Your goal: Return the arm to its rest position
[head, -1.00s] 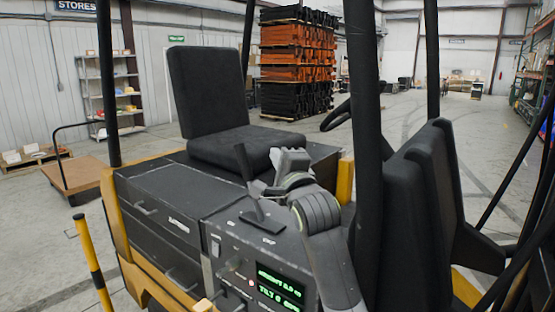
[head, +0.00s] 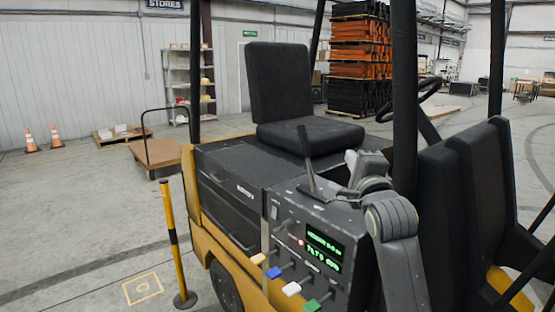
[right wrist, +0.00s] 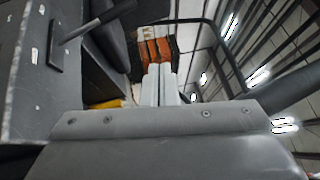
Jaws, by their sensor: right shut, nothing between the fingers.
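My right arm rises at the right of the console in the head view. Its gripper (head: 352,160) is above the console top, to the right of the black lever (head: 306,158) and apart from it. In the right wrist view the two pale fingers (right wrist: 160,84) lie together with nothing between them. The black lever also shows at the upper left of that view (right wrist: 98,22). The console (head: 290,218) has a green-lit display (head: 324,250) and a row of coloured knobs, including a blue one (head: 273,272) and a green one (head: 311,305). My left gripper is out of view.
The truck's black seat (head: 280,85) is behind the console. A dark post (head: 404,90) and a black backrest (head: 460,200) stand close to my right arm. A yellow-and-black bollard (head: 171,235) stands left of the truck. Open floor lies further left.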

